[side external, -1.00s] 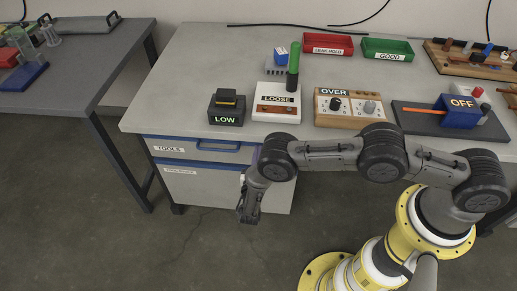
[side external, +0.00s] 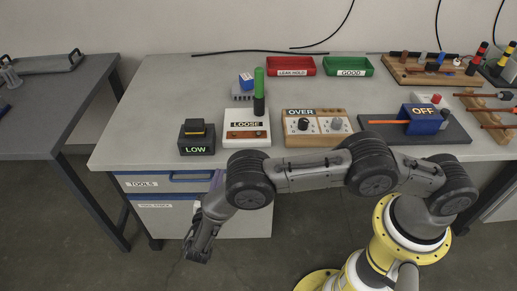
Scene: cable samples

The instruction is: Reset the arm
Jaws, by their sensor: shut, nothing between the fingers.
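My gripper (side external: 197,254) hangs in front of the drawer unit, below the table's front edge, pointing down. It is shut and empty, and it touches nothing that I can see. My arm reaches from the yellow base at the right across the front of the table.
On the table (side external: 160,92) stand a LOW box (side external: 197,140), a LOOSE box (side external: 246,132) with a green-topped cylinder (side external: 259,85), an OVER panel (side external: 315,127) and a blue OFF box (side external: 422,119). Behind are a red tray (side external: 291,67) and a green tray (side external: 348,67). Open floor lies front left.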

